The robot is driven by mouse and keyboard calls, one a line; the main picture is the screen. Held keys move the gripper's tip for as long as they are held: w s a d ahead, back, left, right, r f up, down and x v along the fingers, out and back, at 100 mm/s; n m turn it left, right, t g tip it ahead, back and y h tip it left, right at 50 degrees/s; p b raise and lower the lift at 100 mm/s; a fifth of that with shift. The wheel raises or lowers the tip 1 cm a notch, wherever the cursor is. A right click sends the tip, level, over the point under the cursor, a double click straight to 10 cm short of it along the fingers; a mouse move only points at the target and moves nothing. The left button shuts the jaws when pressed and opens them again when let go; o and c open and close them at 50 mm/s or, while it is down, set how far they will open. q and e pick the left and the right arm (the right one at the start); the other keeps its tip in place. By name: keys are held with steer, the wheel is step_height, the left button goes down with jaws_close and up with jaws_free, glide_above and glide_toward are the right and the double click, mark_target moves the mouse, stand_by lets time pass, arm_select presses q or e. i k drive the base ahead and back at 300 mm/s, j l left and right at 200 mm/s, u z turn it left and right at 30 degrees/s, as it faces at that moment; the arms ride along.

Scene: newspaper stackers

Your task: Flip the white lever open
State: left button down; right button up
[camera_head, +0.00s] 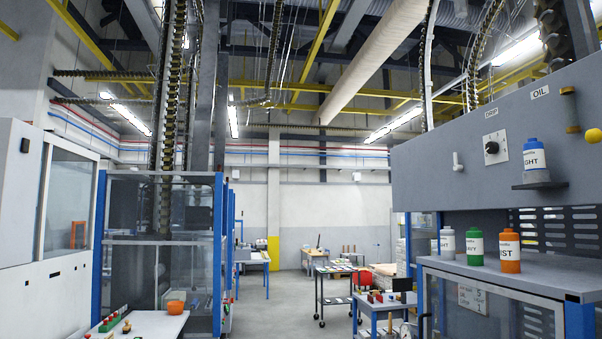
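A small white lever (457,162) sticks out from the face of the grey overhead panel (430,190) on the right. It looks upright, with a rounded end and a short arm, and is left of a black rotary knob (491,147) on a white plate. Nothing touches or covers the lever. Neither of my grippers is in view.
A blue bottle (533,155) stands on a small ledge on the panel. Below, a white bottle (447,243), a green bottle (475,247) and an orange bottle (510,251) stand on the grey cabinet top (555,275). The space before the lever looks clear.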

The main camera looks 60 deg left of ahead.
mark_target(457, 167)
steer(key=u, duration=1.05)
steer(key=i+j, duration=0.25)
steer(key=j, duration=0.15)
steer(key=i+j, duration=0.25)
steer(key=j, duration=0.15)
steer(key=i+j, duration=0.25)
steer(key=i+j+z, duration=0.1)
steer(key=i+j, duration=0.15)
steer(key=j, duration=0.25)
steer(key=i+j, duration=0.2)
steer(key=j, duration=0.2)
steer(key=i+j, duration=0.25)
steer(key=j, duration=0.15)
